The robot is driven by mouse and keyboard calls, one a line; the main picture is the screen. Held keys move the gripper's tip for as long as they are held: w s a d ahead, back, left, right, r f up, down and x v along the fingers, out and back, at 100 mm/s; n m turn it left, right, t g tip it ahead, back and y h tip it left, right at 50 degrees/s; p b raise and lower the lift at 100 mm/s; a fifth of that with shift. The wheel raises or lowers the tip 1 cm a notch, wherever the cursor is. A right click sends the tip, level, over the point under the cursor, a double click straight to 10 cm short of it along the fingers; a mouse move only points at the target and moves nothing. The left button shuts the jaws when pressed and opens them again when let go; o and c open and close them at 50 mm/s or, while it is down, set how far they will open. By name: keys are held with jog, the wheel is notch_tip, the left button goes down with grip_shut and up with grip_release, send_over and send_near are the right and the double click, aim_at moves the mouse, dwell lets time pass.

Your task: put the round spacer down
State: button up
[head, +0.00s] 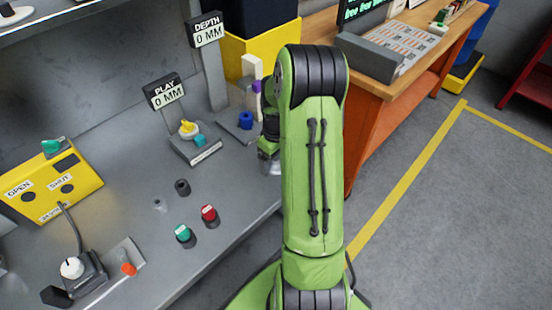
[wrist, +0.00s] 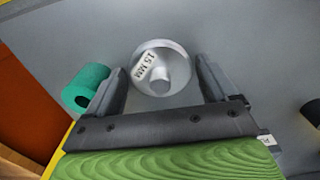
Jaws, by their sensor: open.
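The round spacer (wrist: 151,53) is a pale, glassy disc with a raised centre and a "15 MM" label. In the wrist view it lies over the grey surface, between and slightly beyond my fingertips. My gripper (wrist: 160,75) is open, with a dark finger on each side of the spacer and visible gaps between. In the head view my gripper (head: 268,150) is over the right edge of the grey bench, mostly hidden behind my green arm. A pale patch below it may be the spacer, but I cannot tell.
A teal cylinder (wrist: 86,87) lies left of my left finger. On the bench (head: 120,215) stand the PLAY display (head: 164,91), DEPTH display (head: 206,30), yellow OPEN/SHUT box (head: 50,187), and green (head: 184,234) and red (head: 208,213) capped pieces. A wooden desk (head: 400,100) stands behind right.

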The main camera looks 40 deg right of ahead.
aim_at(276, 159)
notch_tip(276, 159, up, 12)
jog(key=p, duration=0.3)
jog(key=s+a+r+t+h, duration=0.15)
jog(key=s+a+r, duration=0.25)
jog(key=a+r, duration=0.75)
jog(key=s+a+t+y, duration=0.1)
jog(key=s+a+t, duration=0.3)
jog(key=s+a, duration=0.7)
jog(key=shift+s+a+r, duration=0.2)
jog(key=shift+s+a, duration=0.1)
jog(key=shift+y, duration=0.25)
